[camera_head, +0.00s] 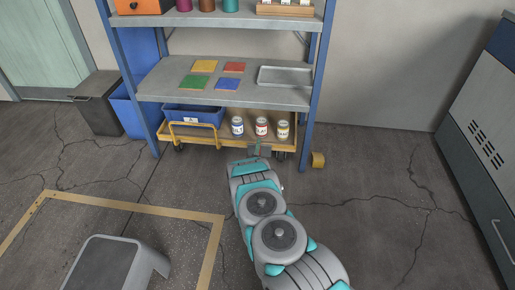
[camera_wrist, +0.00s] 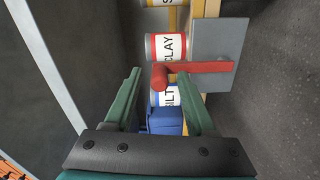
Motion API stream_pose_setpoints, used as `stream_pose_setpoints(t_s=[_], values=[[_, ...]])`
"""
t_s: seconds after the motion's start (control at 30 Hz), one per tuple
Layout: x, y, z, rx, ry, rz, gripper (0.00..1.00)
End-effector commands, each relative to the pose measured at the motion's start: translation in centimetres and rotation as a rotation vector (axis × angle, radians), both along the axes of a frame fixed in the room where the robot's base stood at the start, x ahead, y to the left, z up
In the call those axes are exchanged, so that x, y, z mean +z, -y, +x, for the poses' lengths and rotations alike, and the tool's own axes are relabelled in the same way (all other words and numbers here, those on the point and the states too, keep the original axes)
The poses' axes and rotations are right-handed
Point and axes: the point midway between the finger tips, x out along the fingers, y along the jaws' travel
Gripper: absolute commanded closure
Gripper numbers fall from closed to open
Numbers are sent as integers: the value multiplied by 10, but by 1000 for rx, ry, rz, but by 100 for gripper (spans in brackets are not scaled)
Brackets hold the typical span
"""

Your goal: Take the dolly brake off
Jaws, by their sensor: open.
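The yellow dolly (camera_head: 222,137) stands under the lowest shelf of a rack, bearing a blue bin and three labelled cans. In the wrist view, a red lever (camera_wrist: 215,67) with a rounded end crosses a grey plate (camera_wrist: 222,48) on the dolly's edge; I take it for the brake. My gripper (camera_wrist: 160,74) is open. The lever's rounded end shows between its green fingertips; I cannot tell if they touch it. In the head view, my gripper (camera_head: 258,156) is at the dolly's front edge and mostly hides the lever.
Cans marked CLAY (camera_wrist: 166,46) and SILT (camera_wrist: 168,97) stand close behind the lever. The blue bin (camera_head: 196,114) is on the dolly's left. A blue rack post (camera_head: 309,110) and a yellow wheel-like object (camera_head: 318,160) are to the right. A grey step (camera_head: 112,262) stands front left.

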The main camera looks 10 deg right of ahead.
Motion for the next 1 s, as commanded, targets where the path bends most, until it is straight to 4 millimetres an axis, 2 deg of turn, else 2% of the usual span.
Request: stream_pose_setpoints(t_s=[0.17, 0.6, 1.0], values=[[0, -5, -14, 1, -2, 0, 44], [-1, -20, -67, 1, -2, 0, 44], [-1, -21, -71, 1, 0, -1, 44]])
